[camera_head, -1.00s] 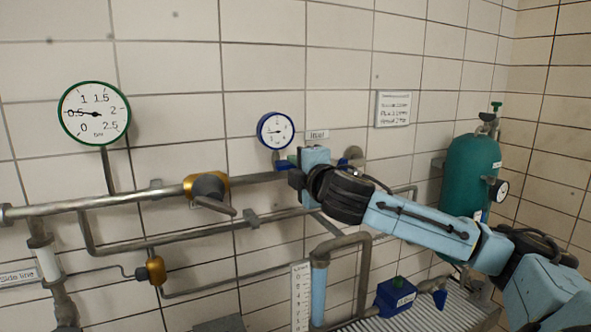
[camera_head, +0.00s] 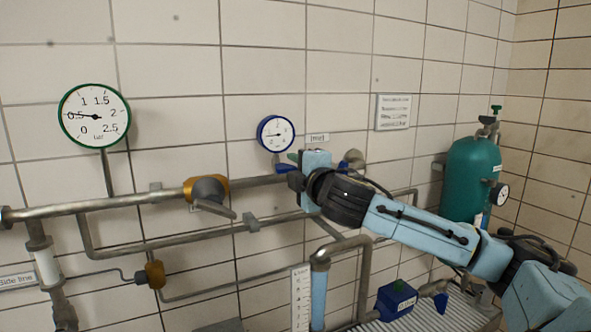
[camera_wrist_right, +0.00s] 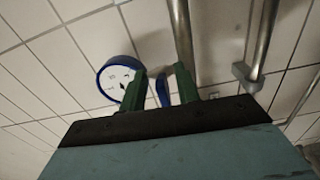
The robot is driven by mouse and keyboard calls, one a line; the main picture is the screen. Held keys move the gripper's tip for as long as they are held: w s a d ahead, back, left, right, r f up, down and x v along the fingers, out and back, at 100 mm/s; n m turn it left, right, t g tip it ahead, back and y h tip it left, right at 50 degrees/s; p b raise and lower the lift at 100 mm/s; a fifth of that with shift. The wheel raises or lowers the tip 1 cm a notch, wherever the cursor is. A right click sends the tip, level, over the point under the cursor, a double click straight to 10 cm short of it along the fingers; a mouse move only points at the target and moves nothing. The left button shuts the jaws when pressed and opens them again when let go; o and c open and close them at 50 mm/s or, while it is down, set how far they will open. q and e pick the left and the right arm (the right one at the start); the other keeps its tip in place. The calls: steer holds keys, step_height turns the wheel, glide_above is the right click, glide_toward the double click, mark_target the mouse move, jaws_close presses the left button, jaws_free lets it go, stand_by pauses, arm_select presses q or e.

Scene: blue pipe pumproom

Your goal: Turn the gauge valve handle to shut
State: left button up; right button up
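The gauge valve handle (camera_head: 283,169) is a small blue lever under the blue-rimmed gauge (camera_head: 276,133). My right gripper (camera_head: 292,167) is right at it, and the gripper body hides the handle's right part and the valve behind. In the right wrist view, the blue handle (camera_wrist_right: 162,90) shows edge-on between the two green fingers (camera_wrist_right: 160,86), with gaps on both sides. The fingers are apart. I cannot tell whether either one touches the handle. My left gripper is not in view.
A brass valve with a grey lever (camera_head: 208,191) sits on the pipe to the left, below a green-rimmed gauge (camera_head: 94,116). A blue part (camera_head: 352,160) shows just right of my gripper. A teal cylinder (camera_head: 471,180) stands at the right. Pipes run close below.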

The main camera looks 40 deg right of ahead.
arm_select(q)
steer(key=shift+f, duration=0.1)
arm_select(e)
steer(key=shift+s, duration=0.1)
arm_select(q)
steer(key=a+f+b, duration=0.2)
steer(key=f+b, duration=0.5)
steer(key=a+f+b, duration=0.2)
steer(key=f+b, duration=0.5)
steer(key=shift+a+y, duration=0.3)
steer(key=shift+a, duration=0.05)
arm_select(e)
steer(key=v, duration=1.3)
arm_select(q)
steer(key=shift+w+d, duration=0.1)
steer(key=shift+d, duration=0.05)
arm_select(e)
steer(key=shift+s, duration=0.1)
